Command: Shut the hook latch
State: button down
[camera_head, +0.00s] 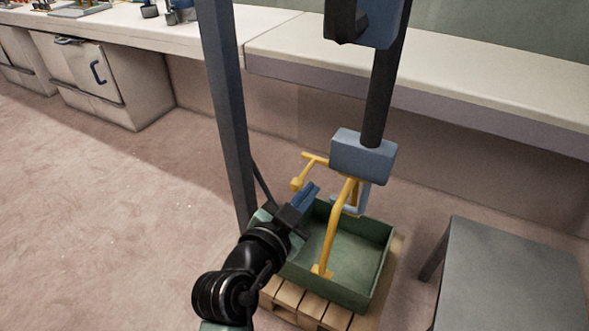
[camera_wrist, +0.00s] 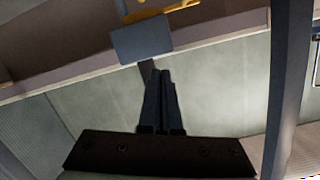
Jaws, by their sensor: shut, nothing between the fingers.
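A blue block (camera_head: 362,153) hangs at the lower end of a dark post (camera_head: 384,95). Below it is a pale blue hook-like part (camera_head: 362,200), partly hidden by a yellow bar (camera_head: 338,225) that runs down to a green bin. A yellow T-shaped lever (camera_head: 309,166) sticks out to the left of the block. I cannot tell the latch's state from here. My gripper (camera_head: 308,194) is shut and empty, just below the lever's left end; contact cannot be made out. In the wrist view the gripper (camera_wrist: 160,74) points towards the blue block (camera_wrist: 142,40), with yellow parts (camera_wrist: 152,12) beyond.
The green bin (camera_head: 383,265) stands on a wooden pallet (camera_head: 308,308). A grey table (camera_head: 510,275) stands at the right. A blue-grey upright (camera_head: 228,110) rises close to my arm. A long bench (camera_head: 430,78) lines the back. The floor at left is clear.

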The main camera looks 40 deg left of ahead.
jog(key=shift+y, duration=0.6)
jog(key=s+a+f, duration=0.1)
jog(key=a, duration=0.1)
jog(key=s+a+f, duration=0.1)
jog(key=s, duration=0.1)
jog(key=shift+s+a+f, duration=0.15)
jog(key=shift+a+f, duration=0.05)
jog(key=shift+a, duration=0.15)
jog(key=b, duration=0.3)
send_over(294, 185)
jog(key=s+d, duration=0.1)
jog(key=d, duration=0.2)
notch_tip(294, 185, down, 2)
jog(key=shift+s+a+f+b, duration=0.1)
jog(key=shift+a+f+b, duration=0.2)
jog(key=shift+f+b, duration=0.25)
jog(key=shift+s+a+f+b, duration=0.1)
jog(key=shift+a+f+b, duration=0.25)
jog(key=shift+f, duration=0.3)
jog(key=shift+a+f+b, duration=0.15)
jog(key=shift+f+b, duration=0.2)
jog(key=shift+f, duration=0.15)
